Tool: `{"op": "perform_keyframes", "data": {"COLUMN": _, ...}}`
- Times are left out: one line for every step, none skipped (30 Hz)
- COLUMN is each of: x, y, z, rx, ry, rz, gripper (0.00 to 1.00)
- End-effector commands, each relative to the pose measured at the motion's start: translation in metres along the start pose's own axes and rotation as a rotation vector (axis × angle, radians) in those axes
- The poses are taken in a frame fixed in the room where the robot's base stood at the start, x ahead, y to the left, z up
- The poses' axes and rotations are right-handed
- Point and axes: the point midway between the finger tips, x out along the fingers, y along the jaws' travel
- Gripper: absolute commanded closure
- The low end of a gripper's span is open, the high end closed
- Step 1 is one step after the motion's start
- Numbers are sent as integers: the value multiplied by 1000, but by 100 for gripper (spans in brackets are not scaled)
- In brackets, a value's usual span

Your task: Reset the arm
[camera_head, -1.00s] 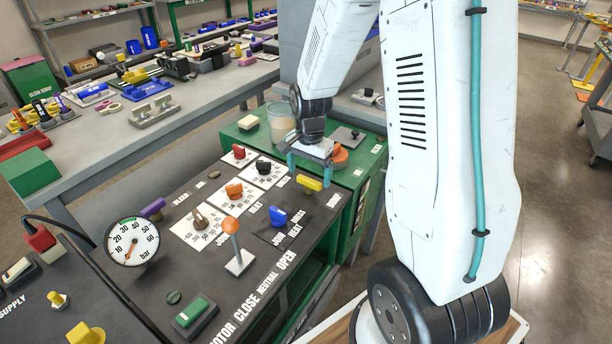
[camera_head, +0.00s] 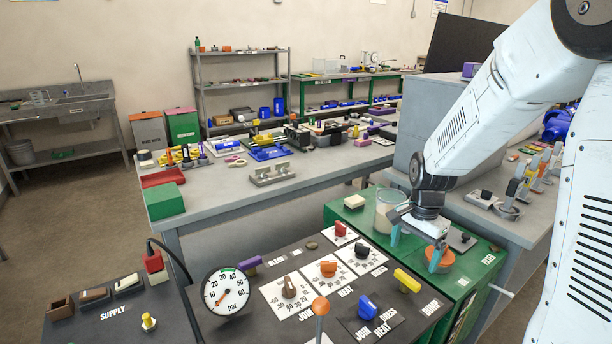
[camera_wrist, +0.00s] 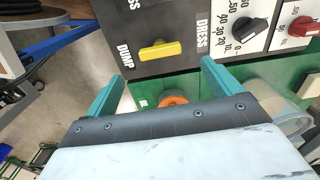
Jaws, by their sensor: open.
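My gripper (camera_head: 415,248) hangs above the seam between the black control panel (camera_head: 325,250) and the green cabinet top (camera_head: 350,212). It is open and its teal fingers hold nothing. It also shows in the wrist view (camera_wrist: 163,75), with a yellow knob (camera_wrist: 160,50) beyond the gap between the fingers. In the head view this yellow knob (camera_head: 407,280) is just nearer than the gripper. An orange round part (camera_head: 440,260) lies on the green top, partly hidden by a finger. My arm comes in from the upper right.
A clear container (camera_head: 388,208) stands on the green top just behind my gripper. A pressure gauge (camera_head: 226,290) and an orange-tipped lever (camera_head: 320,308) rise from the panel. A grey bench (camera_head: 225,208) lies behind. Floor is open at left.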

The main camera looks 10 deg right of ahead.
Motion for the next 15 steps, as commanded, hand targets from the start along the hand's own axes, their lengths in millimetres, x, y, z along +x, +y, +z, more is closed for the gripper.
{"op": "perform_keyframes", "data": {"x": 0, "y": 0, "z": 0, "rx": -14, "ry": -1, "rz": 2, "gripper": 10}}
{"op": "perform_keyframes", "data": {"x": 0, "y": 1, "z": 1, "rx": -31, "ry": -4, "rz": 5, "gripper": 10}}
{"op": "perform_keyframes", "data": {"x": 0, "y": 3, "z": 2, "rx": -60, "ry": -11, "rz": 14, "gripper": 10}}
{"op": "perform_keyframes", "data": {"x": 1, "y": 6, "z": 4, "rx": -89, "ry": -20, "rz": 24, "gripper": 10}}
{"op": "perform_keyframes", "data": {"x": 2, "y": 10, "z": 8, "rx": -123, "ry": -34, "rz": 40, "gripper": 10}}
{"op": "perform_keyframes", "data": {"x": 4, "y": 18, "z": 14, "rx": -177, "ry": -56, "rz": 63, "gripper": 10}}
{"op": "perform_keyframes", "data": {"x": 1, "y": 25, "z": 19, "rx": -221, "ry": -70, "rz": 75, "gripper": 10}}
{"op": "perform_keyframes", "data": {"x": -4, "y": 32, "z": 25, "rx": -272, "ry": -83, "rz": 85, "gripper": 10}}
{"op": "perform_keyframes", "data": {"x": -13, "y": 40, "z": 34, "rx": -339, "ry": -95, "rz": 92, "gripper": 10}}
{"op": "perform_keyframes", "data": {"x": -19, "y": 46, "z": 40, "rx": -382, "ry": -102, "rz": 97, "gripper": 10}}
{"op": "perform_keyframes", "data": {"x": -25, "y": 51, "z": 46, "rx": -423, "ry": -107, "rz": 99, "gripper": 10}}
{"op": "perform_keyframes", "data": {"x": -33, "y": 58, "z": 54, "rx": -475, "ry": -114, "rz": 101, "gripper": 10}}
{"op": "perform_keyframes", "data": {"x": -40, "y": 63, "z": 60, "rx": -513, "ry": -117, "rz": 101, "gripper": 10}}
{"op": "perform_keyframes", "data": {"x": -46, "y": 68, "z": 65, "rx": -550, "ry": -119, "rz": 100, "gripper": 10}}
{"op": "perform_keyframes", "data": {"x": -55, "y": 75, "z": 74, "rx": -600, "ry": -122, "rz": 99, "gripper": 10}}
